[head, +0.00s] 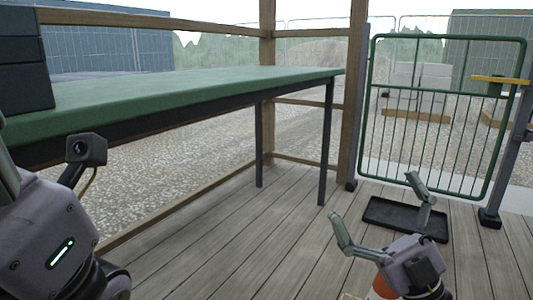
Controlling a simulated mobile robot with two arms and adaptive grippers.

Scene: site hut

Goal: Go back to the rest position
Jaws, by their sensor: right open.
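My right gripper (374,196) is low in the right half of the head view, above the plank floor. Its two grey fingers are spread wide, with nothing between them. My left gripper (5,170) is at the left edge, by the near end of the green-topped table (200,88). Only its grey housing, small camera and part of a finger show, and the rest is cut off by the frame. Whether its jaws are apart cannot be seen.
A black tray (378,215) lies on the floor behind my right gripper. An orange object (384,288) shows partly below it. A green barred gate (440,115) stands at the back right. Dark stacked boxes (24,80) sit on the table's left end. The middle floor is clear.

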